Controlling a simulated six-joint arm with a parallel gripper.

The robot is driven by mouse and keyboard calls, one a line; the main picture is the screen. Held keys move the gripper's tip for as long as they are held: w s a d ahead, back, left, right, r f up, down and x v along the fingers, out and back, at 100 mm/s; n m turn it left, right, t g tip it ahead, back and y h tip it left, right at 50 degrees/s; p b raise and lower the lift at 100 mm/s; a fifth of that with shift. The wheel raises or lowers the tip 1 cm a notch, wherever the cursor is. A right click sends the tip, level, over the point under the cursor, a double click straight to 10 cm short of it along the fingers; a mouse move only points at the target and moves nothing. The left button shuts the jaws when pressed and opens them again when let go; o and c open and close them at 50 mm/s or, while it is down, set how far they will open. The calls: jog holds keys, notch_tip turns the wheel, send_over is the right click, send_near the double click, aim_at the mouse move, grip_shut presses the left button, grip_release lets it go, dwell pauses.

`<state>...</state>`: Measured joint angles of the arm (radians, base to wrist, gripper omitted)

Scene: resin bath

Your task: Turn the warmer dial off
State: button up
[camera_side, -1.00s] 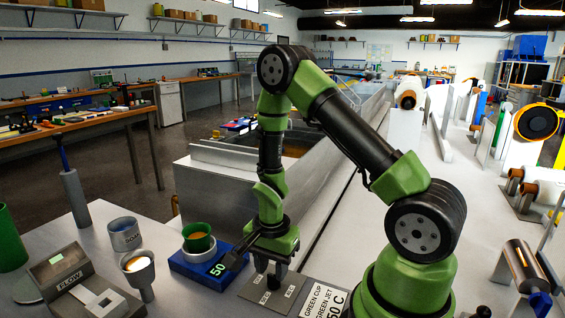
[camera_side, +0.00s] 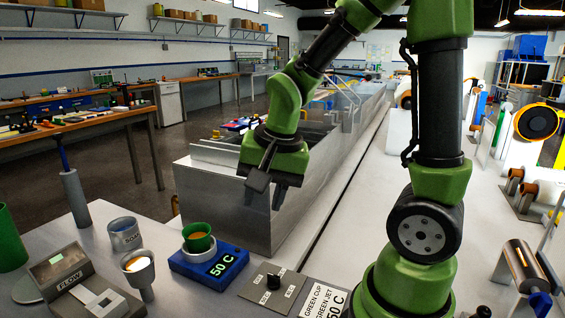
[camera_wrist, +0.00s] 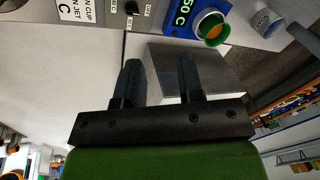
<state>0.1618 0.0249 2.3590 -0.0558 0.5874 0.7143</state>
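The warmer dial (camera_side: 273,281) is a black knob on a grey plate with small white labels, at the front of the bench. It also shows at the top edge of the wrist view (camera_wrist: 131,8). I cannot tell which label it points to. The blue warmer (camera_side: 176,262) stands left of the plate, its display reading 50 C in green, with a green cup (camera_side: 198,238) of orange liquid on top. My gripper (camera_side: 268,190) is raised above and behind the dial, apart from it. In the wrist view its two fingers (camera_wrist: 159,75) are apart with nothing held.
A metal funnel cup (camera_side: 138,268), a grey cup (camera_side: 124,235) and a grey device marked FLOW (camera_side: 62,270) stand left of the warmer. A sign (camera_side: 322,300) reading GREEN CUP, GREEN JET lies right of the dial plate. A long metal tank (camera_side: 225,205) stands behind.

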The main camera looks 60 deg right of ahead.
jog(key=s+a+r+n+t+y, duration=0.1)
jog(key=s+a+r+n+t, duration=0.1)
jog(key=s+a+r+n, duration=0.2)
jog(key=shift+s+r+n+t, duration=0.5)
jog(key=shift+r+n, duration=0.3)
jog(key=shift+r, duration=0.95)
jog(key=s+n, duration=0.1)
jog(key=s+a+r+n, duration=0.1)
jog(key=s+r+n+t+y, duration=0.1)
jog(key=shift+s+a, duration=0.2)
jog(key=shift+a, duration=0.1)
